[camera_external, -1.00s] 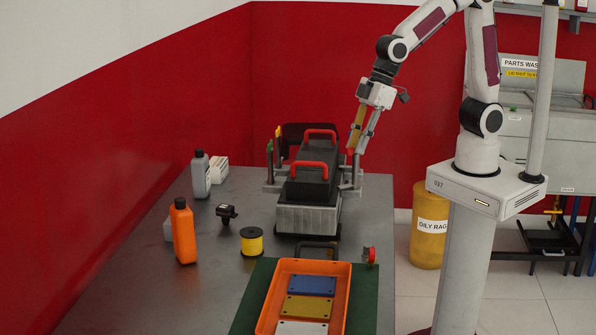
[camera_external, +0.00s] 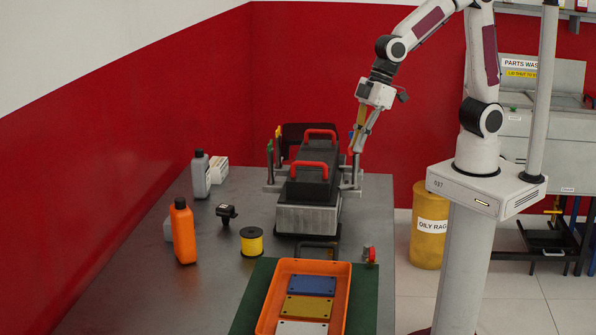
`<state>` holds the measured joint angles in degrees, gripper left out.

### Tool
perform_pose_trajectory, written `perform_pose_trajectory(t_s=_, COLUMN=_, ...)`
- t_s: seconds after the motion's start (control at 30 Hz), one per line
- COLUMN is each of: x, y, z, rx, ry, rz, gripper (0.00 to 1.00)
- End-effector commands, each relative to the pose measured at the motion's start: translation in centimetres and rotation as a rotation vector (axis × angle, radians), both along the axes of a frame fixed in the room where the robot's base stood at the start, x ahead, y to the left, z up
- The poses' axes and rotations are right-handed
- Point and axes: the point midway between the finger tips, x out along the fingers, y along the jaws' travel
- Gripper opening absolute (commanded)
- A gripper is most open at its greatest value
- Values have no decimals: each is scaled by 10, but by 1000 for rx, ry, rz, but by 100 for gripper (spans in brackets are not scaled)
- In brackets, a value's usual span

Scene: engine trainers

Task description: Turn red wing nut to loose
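My gripper (camera_external: 356,152) is at the right side of the dark engine trainer (camera_external: 312,174), at the top of its right-hand posts (camera_external: 357,172). Its two fingers point down and are close together. I cannot make out the red wing nut; the fingertips cover the post top, so whether it is between them is not visible. The trainer has a grey metal block at its front and two red handles (camera_external: 313,167) on top. Green and yellow tops (camera_external: 270,146) stand on posts at its left.
An orange tray (camera_external: 345,297) with blue, yellow and white plates lies on a green mat in front. A red knob (camera_external: 371,254) stands at the table's right edge. A yellow spool (camera_external: 251,241), orange bottle (camera_external: 183,232) and grey bottle (camera_external: 200,176) are on the left.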

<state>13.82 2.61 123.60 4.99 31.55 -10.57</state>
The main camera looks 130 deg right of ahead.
Motion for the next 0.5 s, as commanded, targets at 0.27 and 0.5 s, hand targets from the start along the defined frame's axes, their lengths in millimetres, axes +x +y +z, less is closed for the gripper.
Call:
perform_pose_trajectory(t_s=0.27, x=0, y=-1, z=0, rx=0, ry=-2, rz=81, gripper=0)
perform_pose_trajectory(t_s=0.5, x=1, y=-2, z=0, rx=1, ry=-1, rz=178, gripper=0)
